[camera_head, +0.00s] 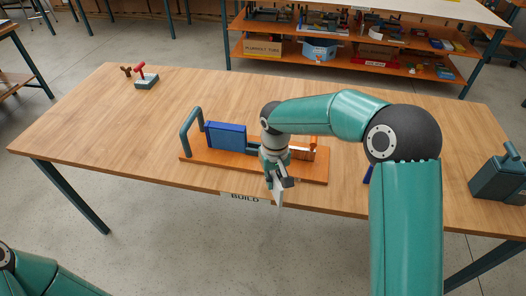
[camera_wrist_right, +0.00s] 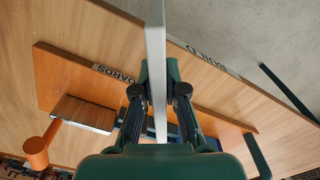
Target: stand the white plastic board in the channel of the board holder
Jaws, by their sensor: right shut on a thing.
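My right gripper (camera_head: 279,182) points down in front of the table's near edge. It is shut on the white plastic board (camera_head: 277,196), which hangs below the fingers, tilted. In the right wrist view the board (camera_wrist_right: 156,60) is edge-on between the fingers of the right gripper (camera_wrist_right: 159,92). The board holder (camera_head: 205,172) is an orange base on the table, marked "BOARDS" in the wrist view. It carries a blue block (camera_head: 226,135) and a teal handle (camera_head: 186,135). My right arm hides part of it, and its channel is not clear. My left gripper is out of view.
A small stand with a red-topped lever (camera_head: 146,80) is at the table's far left. A teal canister (camera_head: 497,178) stands at the right end. A "BUILD" label (camera_head: 245,198) is on the near edge.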

